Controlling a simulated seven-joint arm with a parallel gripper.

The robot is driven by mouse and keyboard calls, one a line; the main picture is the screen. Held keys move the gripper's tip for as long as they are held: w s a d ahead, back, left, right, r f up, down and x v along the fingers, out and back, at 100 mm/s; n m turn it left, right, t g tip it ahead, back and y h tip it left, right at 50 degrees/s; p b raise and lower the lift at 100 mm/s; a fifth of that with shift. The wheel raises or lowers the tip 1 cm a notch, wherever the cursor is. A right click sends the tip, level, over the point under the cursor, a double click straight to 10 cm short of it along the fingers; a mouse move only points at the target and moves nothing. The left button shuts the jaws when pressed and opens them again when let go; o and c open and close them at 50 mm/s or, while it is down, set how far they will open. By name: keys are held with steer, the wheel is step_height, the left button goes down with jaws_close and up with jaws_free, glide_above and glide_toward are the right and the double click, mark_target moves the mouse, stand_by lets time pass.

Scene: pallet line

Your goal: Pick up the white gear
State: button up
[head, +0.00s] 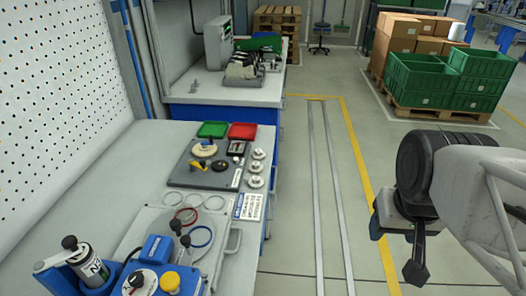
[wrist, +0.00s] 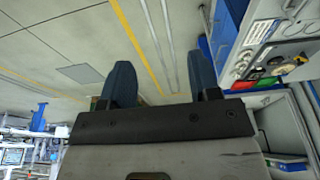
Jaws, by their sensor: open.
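Several small pale round pieces with raised hubs stand in a column on the grey worktop; the middle one, a white gear (head: 256,168), lies just right of a dark grey board. I cannot tell their teeth at this size. My gripper (head: 396,250) hangs over the floor to the right, well away from the worktop. In the wrist view, my gripper (wrist: 161,66) shows two separated blue fingers with nothing between them.
The grey board (head: 181,176) also carries yellow and black parts. Green (head: 212,130) and red (head: 243,131) trays lie behind it. Rings, a label sheet (head: 249,206) and a knobbed control box are nearer. Open floor separates the worktop from my arm; pallets with green crates (head: 413,75) stand far right.

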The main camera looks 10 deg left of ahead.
steer(key=o, duration=0.5)
steer(key=shift+c, duration=0.2)
steer(key=w+a+f+m+g+y, duration=0.1)
steer(key=w+a+m+y, duration=0.25)
steer(key=w, duration=0.35)
steer(key=w+a+f+m+g+y, duration=0.1)
steer(key=w+a+f+m+y, duration=0.1)
steer(key=w+a, duration=0.4)
steer(key=m+t+y, duration=0.2)
steer(key=m+y, duration=0.6)
steer(key=m, duration=0.6)
glide_toward(256, 163)
steer(key=x, duration=0.2)
steer(key=shift+w+a+f, duration=0.1)
steer(key=shift+a, duration=0.2)
steer(key=shift+x, duration=1.25)
